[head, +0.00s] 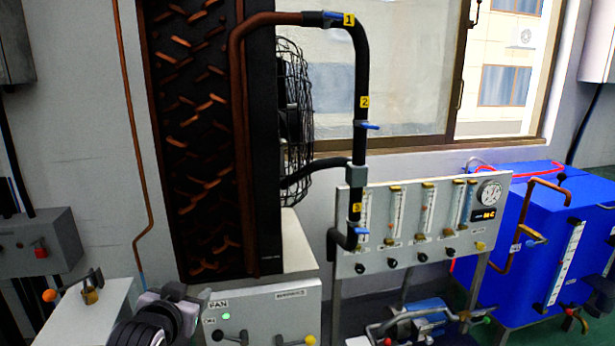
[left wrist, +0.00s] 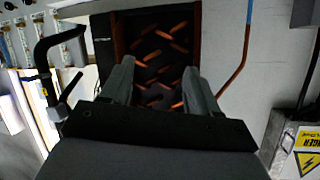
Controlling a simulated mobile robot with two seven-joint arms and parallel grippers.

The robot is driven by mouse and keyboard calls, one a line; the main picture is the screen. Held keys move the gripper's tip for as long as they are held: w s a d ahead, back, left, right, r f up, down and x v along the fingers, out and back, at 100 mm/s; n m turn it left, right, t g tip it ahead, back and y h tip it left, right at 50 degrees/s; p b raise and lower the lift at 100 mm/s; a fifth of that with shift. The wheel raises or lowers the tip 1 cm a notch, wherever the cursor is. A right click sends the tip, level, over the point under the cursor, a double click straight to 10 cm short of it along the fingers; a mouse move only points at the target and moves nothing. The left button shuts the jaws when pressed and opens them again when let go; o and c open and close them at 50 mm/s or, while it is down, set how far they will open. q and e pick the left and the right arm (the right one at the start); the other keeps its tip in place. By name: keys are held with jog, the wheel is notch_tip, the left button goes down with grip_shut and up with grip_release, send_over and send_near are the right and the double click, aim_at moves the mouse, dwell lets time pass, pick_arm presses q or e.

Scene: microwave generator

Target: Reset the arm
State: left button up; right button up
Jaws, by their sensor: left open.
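My left gripper (head: 165,298) shows at the bottom left of the head view, in front of the grey control box (head: 265,306) marked FAN. In the left wrist view my left gripper (left wrist: 157,82) has its two fingers apart, with nothing between them. Beyond the fingers is the dark panel with copper-coloured fins (left wrist: 160,50). My right gripper is not in view.
The finned panel (head: 195,130) stands behind the control box, with a caged fan (head: 295,110) beside it. A black pipe with blue valves (head: 362,80) runs down to a flowmeter panel (head: 415,255). A blue tank (head: 530,260) stands at right. A grey box (head: 40,245) is at left.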

pick_arm(q)
jog(key=s+d+f+g+h+p, duration=0.1)
jog(key=s+f, duration=0.9)
jog(key=s, duration=0.4)
jog(key=s+d+f+g+h+p, duration=0.1)
jog(key=s+f+g, duration=0.1)
jog(key=s+f, duration=0.8)
jog(key=s, duration=0.5)
jog(key=shift+d+f+h+p, duration=0.3)
jog(key=shift+f+p, duration=0.1)
jog(key=shift+w, duration=0.1)
